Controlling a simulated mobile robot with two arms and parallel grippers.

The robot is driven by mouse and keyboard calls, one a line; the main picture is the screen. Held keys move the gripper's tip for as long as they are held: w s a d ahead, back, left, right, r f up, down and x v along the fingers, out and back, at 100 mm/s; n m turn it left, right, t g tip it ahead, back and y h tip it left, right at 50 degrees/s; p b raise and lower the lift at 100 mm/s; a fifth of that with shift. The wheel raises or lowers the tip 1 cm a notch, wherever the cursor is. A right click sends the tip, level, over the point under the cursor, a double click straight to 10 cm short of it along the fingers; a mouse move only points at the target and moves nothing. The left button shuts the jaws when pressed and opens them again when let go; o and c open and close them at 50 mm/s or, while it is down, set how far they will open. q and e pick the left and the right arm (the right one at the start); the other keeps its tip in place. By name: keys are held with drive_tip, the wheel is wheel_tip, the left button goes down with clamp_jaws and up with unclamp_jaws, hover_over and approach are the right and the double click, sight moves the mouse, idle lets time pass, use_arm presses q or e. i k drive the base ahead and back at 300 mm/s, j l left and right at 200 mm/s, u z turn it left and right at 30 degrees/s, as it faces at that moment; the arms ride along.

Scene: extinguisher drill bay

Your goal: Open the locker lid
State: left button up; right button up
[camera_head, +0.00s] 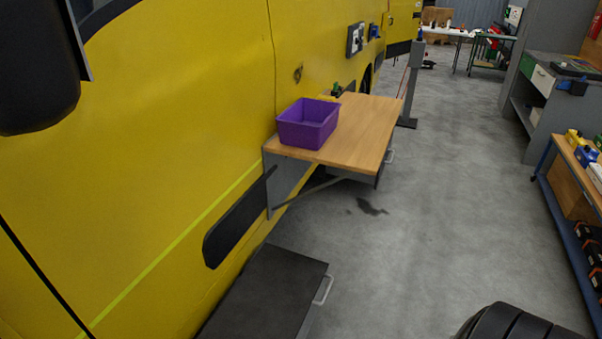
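A low dark box (262,294) stands on the floor against the yellow vehicle, at the bottom of the view. It appears to be the locker; its flat black top looks shut. A light metal handle (323,290) sits on its right side, near the top edge. The lower part of the box is cut off by the picture's bottom edge. Neither of my grippers is in view.
A wooden shelf (362,130) juts from the yellow vehicle (170,130), carrying a purple bin (307,123). A black ribbed round object (512,325) is at bottom right. A loaded rack (567,205) stands right. The grey floor (430,215) between is mostly clear.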

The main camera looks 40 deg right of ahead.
sight(273, 298)
drive_tip(key=z, duration=1.25)
drive_tip(key=l+u, duration=0.1)
drive_tip(key=i, duration=0.05)
